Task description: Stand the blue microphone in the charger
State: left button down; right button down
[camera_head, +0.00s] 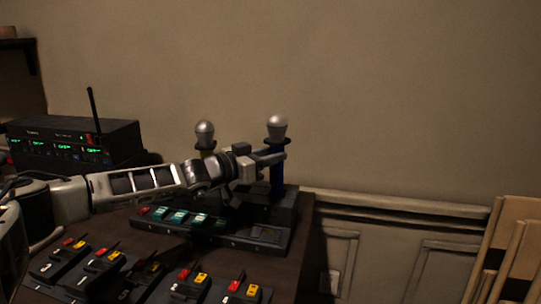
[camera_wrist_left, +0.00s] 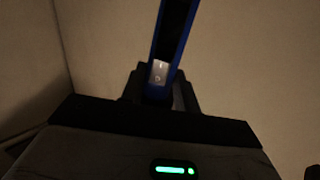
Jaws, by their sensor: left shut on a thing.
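The blue microphone (camera_head: 277,182), with a silver head (camera_head: 277,127) and dark collar, is upright in the head view. My left gripper (camera_head: 273,157) is shut around its upper handle, just below the collar. The charger (camera_head: 258,236) is a long black base with green-lit buttons along its front. The microphone's lower end is over or at the charger's back right part; I cannot tell whether it is seated. The blue handle (camera_wrist_left: 176,35) with a silver button plate also shows in the left wrist view. My right gripper is not in view.
A second microphone with a yellow band (camera_head: 205,134) stands behind my left arm. A black receiver (camera_head: 75,143) with an antenna is at left. Several dark control blocks (camera_head: 195,281) with red and yellow buttons lie in front. The desk's right edge is close to the charger.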

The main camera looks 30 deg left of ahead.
pick_arm(q)
jog(key=shift+f+b, duration=0.4)
jog(key=shift+f, duration=0.1)
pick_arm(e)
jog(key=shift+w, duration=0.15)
pick_arm(q)
jog(key=shift+f+b, duration=0.65)
jog(key=shift+f, duration=0.05)
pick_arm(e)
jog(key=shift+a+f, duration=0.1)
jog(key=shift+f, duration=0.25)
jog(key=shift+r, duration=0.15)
pick_arm(q)
jog(key=c, duration=1.1)
grip_release()
jog(key=shift+c, duration=0.2)
jog(key=shift+o, duration=1.2)
jog(key=shift+f, duration=0.15)
jog(key=o, duration=0.5)
jog(key=shift+o, duration=0.2)
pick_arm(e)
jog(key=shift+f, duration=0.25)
